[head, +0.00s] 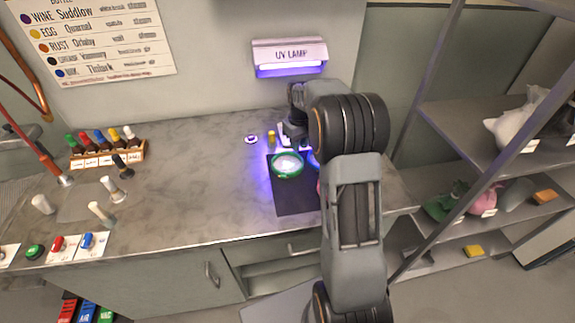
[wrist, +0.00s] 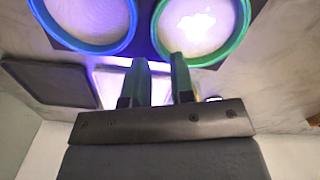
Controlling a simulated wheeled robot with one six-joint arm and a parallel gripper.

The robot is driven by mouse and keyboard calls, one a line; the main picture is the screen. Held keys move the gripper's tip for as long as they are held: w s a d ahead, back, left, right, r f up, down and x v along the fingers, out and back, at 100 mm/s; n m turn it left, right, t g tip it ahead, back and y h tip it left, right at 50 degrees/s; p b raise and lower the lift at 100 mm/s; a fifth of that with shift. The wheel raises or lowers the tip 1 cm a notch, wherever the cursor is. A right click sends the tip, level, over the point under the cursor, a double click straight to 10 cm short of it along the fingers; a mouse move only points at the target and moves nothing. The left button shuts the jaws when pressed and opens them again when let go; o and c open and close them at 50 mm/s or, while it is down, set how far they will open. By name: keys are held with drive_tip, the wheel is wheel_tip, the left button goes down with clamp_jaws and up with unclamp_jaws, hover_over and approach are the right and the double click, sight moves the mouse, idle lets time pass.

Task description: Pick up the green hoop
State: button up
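The green hoop (head: 288,177) lies on the dark mat under the UV lamp, with pale glowing fabric inside its ring. In the wrist view its green rim (wrist: 233,48) fills the upper right. My gripper (head: 291,143) is above the bench beside the far side of the hoop. In the wrist view its two fingers (wrist: 159,62) are apart with nothing between them, close to the hoop's lower left edge. Contact with the rim cannot be told. A blue hoop (wrist: 92,50) lies to the left in the wrist view; in the head view my arm mostly hides it (head: 313,160).
The UV lamp (head: 290,56) hangs on the wall above. The dark mat (head: 290,200) is partly hidden by my arm. A bottle rack (head: 108,155) stands at the left of the bench. Shelves (head: 470,125) stand at the right. The bench middle is clear.

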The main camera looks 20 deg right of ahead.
sight(299, 157)
drive_tip(key=shift+s+d+f, duration=0.1)
drive_tip(key=shift+d+f, duration=0.05)
drive_tip(key=shift+f, duration=2.5)
clamp_jaws()
